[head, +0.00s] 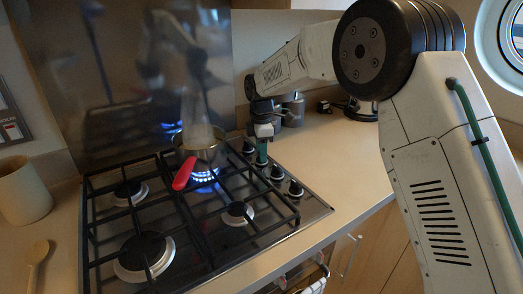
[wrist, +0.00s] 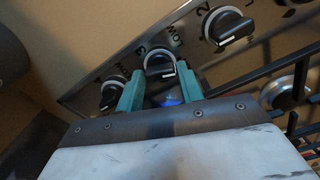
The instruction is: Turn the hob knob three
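The hob knob three (wrist: 160,64) is a dark round knob with a pale mark, beside a printed 3 on the steel panel. My gripper (wrist: 160,68) has its two green fingers spread, one on each side of this knob in the wrist view. I cannot tell whether either finger touches it. In the head view my gripper (head: 262,152) points down over the knob row at the hob's right side and hides part of it. The hob (head: 318,208) has a blue flame lit at its back right burner.
A pot (head: 203,152) with a red handle (head: 184,174) stands over the flame, with steam above it. Neighbouring knobs (wrist: 111,95) (wrist: 228,28) lie close on both sides. Metal canisters (head: 293,108) stand behind my gripper.

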